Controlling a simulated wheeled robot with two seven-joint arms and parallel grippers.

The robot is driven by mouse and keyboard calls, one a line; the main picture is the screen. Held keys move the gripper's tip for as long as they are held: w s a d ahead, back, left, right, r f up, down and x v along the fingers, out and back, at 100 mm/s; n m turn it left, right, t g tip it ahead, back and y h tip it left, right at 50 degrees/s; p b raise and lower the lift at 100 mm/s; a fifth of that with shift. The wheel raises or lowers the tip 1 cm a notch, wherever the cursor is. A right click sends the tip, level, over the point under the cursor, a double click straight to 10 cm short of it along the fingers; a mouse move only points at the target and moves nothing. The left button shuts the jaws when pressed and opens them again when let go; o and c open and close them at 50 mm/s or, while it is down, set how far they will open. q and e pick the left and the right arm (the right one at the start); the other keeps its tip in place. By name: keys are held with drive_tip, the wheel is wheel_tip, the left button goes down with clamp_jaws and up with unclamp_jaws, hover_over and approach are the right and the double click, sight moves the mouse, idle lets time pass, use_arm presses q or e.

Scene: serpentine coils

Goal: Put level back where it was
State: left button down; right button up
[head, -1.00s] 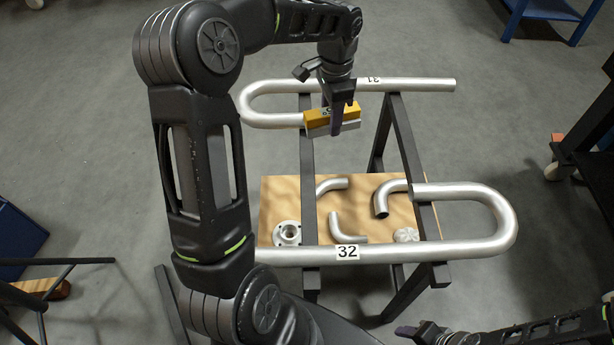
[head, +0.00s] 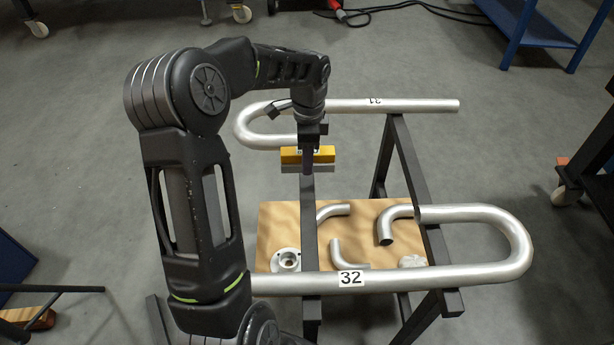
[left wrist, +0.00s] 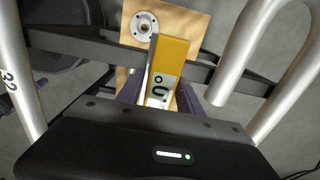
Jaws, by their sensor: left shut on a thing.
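The level is a short yellow and grey block (head: 291,156). My left gripper (head: 308,165) is shut on it and holds it over the dark left bar of the stand (head: 308,215), between the two bent pipes. In the left wrist view the level's yellow face (left wrist: 170,62) shows between the fingers, with a small pale panel on it. Pipe 31 (head: 400,105) lies at the far side of the stand, and pipe 32 (head: 420,278) lies at the near side. Whether the level touches the bar is hard to tell. My right gripper is not in view.
A wooden board (head: 283,215) below the bars holds a flanged fitting (head: 285,260), short pipe elbows (head: 345,254) and a small silvery piece (head: 412,261). Grey floor is open around the stand.

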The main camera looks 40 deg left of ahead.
sight(307, 183)
use_arm(q)
drive_tip(key=shift+f, duration=0.6)
drive_tip(key=shift+f, duration=0.1)
drive_tip(key=shift+f+b, duration=0.4)
drive_tip(key=shift+f, duration=2)
drive_tip(key=shift+f, duration=0.15)
drive_tip(key=c, duration=0.8)
unclamp_jaws()
drive_tip(key=shift+o, duration=0.2)
wheel_tip(307, 183, up, 12)
drive_tip(key=shift+d+r+p, duration=0.1)
drive_tip(key=shift+r+p, duration=0.1)
drive_tip(key=shift+p, duration=0.7)
